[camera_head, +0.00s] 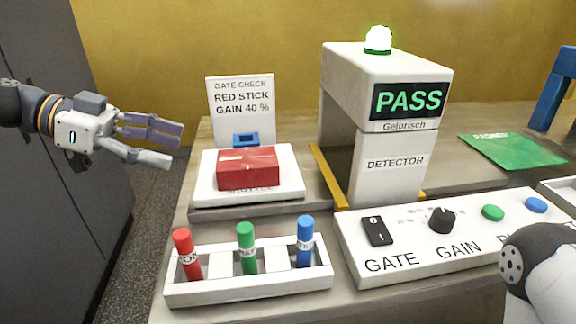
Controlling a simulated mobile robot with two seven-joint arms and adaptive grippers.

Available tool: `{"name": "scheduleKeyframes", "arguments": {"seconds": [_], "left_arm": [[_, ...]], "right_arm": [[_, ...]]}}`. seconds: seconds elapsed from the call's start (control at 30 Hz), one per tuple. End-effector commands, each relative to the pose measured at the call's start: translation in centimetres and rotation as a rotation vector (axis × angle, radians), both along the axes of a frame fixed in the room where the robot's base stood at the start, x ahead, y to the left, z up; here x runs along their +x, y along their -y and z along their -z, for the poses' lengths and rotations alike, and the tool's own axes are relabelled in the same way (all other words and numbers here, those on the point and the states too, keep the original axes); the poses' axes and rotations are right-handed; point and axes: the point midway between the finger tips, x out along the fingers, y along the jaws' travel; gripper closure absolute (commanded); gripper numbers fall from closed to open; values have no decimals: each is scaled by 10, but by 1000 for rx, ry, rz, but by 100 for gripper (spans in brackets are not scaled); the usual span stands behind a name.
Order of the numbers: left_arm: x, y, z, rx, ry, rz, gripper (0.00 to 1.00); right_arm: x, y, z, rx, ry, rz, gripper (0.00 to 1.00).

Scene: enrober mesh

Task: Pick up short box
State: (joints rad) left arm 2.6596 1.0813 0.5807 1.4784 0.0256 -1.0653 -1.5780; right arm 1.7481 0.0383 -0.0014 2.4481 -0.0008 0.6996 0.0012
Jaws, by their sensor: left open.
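A low red box (247,168) lies flat on the white shuttle tray (212,193) in the left middle of the head view. It hides part of the word on the tray's front edge. My left gripper (172,147) is open and empty. It is in the air left of the tray and apart from the box, with its fingers pointing right. Part of my right arm shows at the lower right corner, but its gripper is not in view.
A white rack (250,292) with red, green and blue sticks stands in front of the tray. The detector (388,170), showing PASS, stands to the right, behind a control panel (455,255). A sign (241,110) stands behind the tray. A green mat (510,150) lies at right.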

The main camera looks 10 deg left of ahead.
Motion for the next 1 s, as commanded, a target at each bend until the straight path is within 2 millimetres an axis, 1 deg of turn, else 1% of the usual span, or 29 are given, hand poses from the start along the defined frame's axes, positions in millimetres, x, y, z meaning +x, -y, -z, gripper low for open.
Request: {"name": "scheduleKeyframes", "arguments": {"seconds": [0.07, 0.13, 0.17, 0.3, 0.4, 0.5, 0.7, 0.8, 1.0], "left_arm": [[-1, -2, -5, -5, 18, 7, 37], [0, 3, -4, -6, 23, 12, 37], [2, 7, -2, -6, 23, 12, 37], [9, 37, 12, -5, 19, 14, 37], [14, 52, 18, -6, 20, 12, 37], [17, 62, 22, -5, 21, 11, 37], [25, 97, 36, -5, 21, 11, 37], [28, 104, 40, -5, 21, 9, 37], [28, 105, 40, -6, 22, 8, 37]], "right_arm": [[0, 0, 0, 0, -1, -1, 100], [-1, 0, 0, 0, -2, -1, 100], [-1, 0, 0, 1, -2, -1, 100], [-1, -1, 1, 1, -5, -1, 100], [-2, 0, 1, 1, -6, -1, 100], [-1, 0, 1, 0, -4, -1, 100], [1, 0, -1, 1, 3, -1, 100], [1, 0, -1, 1, 2, -1, 100], [1, 0, -1, 1, 2, -1, 100]]}}
